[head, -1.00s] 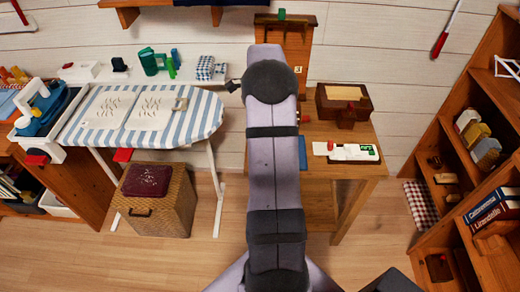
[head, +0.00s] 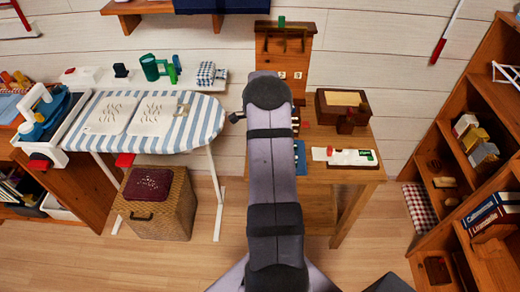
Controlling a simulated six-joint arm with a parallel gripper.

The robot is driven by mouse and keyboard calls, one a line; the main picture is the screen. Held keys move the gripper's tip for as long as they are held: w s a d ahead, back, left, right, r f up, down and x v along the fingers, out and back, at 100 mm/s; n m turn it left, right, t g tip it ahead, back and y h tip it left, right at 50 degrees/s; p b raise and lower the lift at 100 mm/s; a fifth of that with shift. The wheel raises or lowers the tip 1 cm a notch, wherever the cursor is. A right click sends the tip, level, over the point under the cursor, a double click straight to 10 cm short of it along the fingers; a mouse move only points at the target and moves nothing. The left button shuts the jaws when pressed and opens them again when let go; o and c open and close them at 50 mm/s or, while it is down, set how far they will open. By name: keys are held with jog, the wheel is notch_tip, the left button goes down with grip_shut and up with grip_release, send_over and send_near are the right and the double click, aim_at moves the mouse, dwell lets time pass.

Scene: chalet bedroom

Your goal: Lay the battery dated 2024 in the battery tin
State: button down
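My arm rises through the middle of the head view and covers part of the wooden table (head: 345,172). My gripper is hidden behind the arm; only a small dark part sticks out left of the arm's top. Several small items (head: 296,125), perhaps batteries, show at the arm's right edge on the table; no dates can be read. A blue object (head: 300,158) lies below them, partly hidden. I cannot tell whether it is the battery tin. A white item with red and green parts (head: 344,156) lies near the table's front right.
Left are a striped ironing board (head: 200,122) and a wicker basket (head: 155,205). A shelf unit (head: 480,130) stands right. Floor between basket and table is mostly clear.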

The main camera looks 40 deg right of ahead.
jog(key=shift+f, duration=0.1)
jog(key=shift+f, duration=0.15)
jog(key=c, duration=1.9)
grip_release()
jog(key=shift+o, duration=0.2)
notch_tip(320, 180, up, 12)
jog(key=b, duration=0.2)
jog(key=shift+r, duration=0.25)
